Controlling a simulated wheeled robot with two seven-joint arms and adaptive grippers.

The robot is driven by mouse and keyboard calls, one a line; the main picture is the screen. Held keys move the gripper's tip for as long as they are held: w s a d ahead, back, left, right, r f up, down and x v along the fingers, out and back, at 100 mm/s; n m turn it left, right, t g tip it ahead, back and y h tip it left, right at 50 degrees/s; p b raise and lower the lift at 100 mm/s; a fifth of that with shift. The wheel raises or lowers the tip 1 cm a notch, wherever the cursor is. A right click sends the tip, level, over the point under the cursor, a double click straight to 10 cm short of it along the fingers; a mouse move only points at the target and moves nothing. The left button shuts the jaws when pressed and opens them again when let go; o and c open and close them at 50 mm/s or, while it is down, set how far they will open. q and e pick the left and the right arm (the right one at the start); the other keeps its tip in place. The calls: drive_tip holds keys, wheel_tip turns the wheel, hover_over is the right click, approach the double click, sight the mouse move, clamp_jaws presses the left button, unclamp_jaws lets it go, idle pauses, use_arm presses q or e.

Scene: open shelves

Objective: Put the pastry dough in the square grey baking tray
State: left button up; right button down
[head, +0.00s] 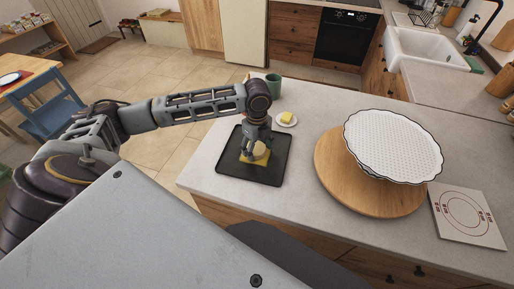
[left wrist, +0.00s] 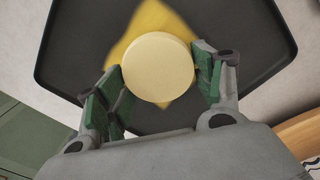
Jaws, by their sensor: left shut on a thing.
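The pastry dough (left wrist: 158,69) is a pale, round piece between the fingers of my left gripper (left wrist: 161,88). It also shows under the gripper in the head view (head: 260,151). My left gripper (head: 257,146) is shut on it from both sides and points down over the tray. The square dark grey baking tray (head: 233,172) lies on the counter, and it fills much of the left wrist view (left wrist: 62,62). A yellow, pointed flat patch (left wrist: 146,22) shows beneath the dough, inside the tray. I cannot tell whether the dough touches it. My right gripper is not in view.
A green mug (head: 273,86) and a small plate with a yellow block (head: 287,118) stand behind the tray. To the right are a round wooden board (head: 335,176) under a large white fluted dish (head: 394,145), and a flat white panel (head: 466,216).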

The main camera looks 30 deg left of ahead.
sight(257, 149)
use_arm(q)
drive_tip(key=shift+f, duration=0.25)
drive_tip(key=o, duration=1.2)
drive_tip(key=shift+r, duration=0.1)
wheel_tip(257, 149, up, 12)
idle(0.3)
idle(0.8)
